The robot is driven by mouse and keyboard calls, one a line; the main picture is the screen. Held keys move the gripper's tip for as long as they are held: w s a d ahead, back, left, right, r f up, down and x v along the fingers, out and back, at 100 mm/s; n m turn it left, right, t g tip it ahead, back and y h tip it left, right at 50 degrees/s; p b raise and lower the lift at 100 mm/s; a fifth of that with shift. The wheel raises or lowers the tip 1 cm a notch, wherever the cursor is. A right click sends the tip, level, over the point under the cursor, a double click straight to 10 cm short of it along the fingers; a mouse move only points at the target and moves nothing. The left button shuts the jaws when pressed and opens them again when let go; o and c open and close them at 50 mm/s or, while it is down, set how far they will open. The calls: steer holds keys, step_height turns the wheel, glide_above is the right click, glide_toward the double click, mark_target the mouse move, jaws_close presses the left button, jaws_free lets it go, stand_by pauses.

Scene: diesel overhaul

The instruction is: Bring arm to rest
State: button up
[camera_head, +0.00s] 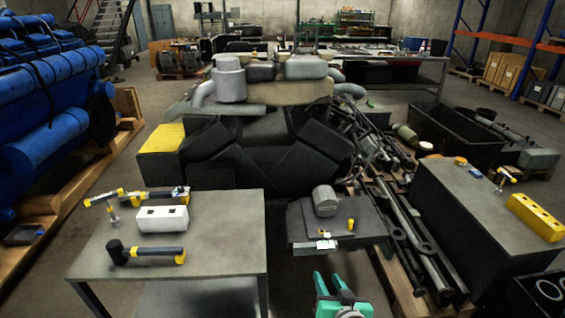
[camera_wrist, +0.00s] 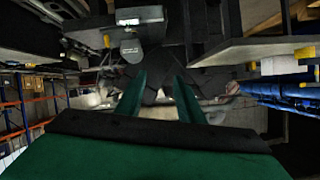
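My gripper (camera_head: 335,285) is green and shows at the bottom edge of the head view, right of centre. It is in front of the small dark stand (camera_head: 365,228) and apart from it. In the wrist view, its two green fingers (camera_wrist: 159,92) stand apart with nothing between them. The wrist view is upside down, with the shelving and tables hanging from above. Most of my arm is hidden in the head view.
A grey table (camera_head: 90,262) at left holds a white block (camera_head: 162,218), a black mallet (camera_head: 145,253) and other tools. A dark engine block (camera_head: 265,150) stands ahead. The cabinet (camera_head: 460,225) at right bears a yellow block (camera_head: 535,217). Metal rods lie on a pallet between.

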steer(key=s+a+f+m+t+h, duration=0.1)
steer(key=s+a+m+t, duration=0.2)
steer(key=a, duration=0.8)
steer(key=s+a+f+m+g+h, duration=0.1)
steer(key=s+a+f, duration=0.15)
steer(key=s, duration=0.35)
steer(key=s+a+f+m+h, duration=0.1)
steer(key=s+a+f, duration=0.1)
steer(key=s+f, duration=0.35)
steer(key=s+d+r+n, duration=0.1)
steer(key=s+n, duration=0.2)
steer(key=s, duration=0.9)
steer(key=s+d+r+n+y, duration=0.1)
steer(key=s+r+n, duration=0.1)
steer(key=s, duration=1)
steer(key=shift+d+n, duration=0.4)
steer(key=shift+n, duration=0.2)
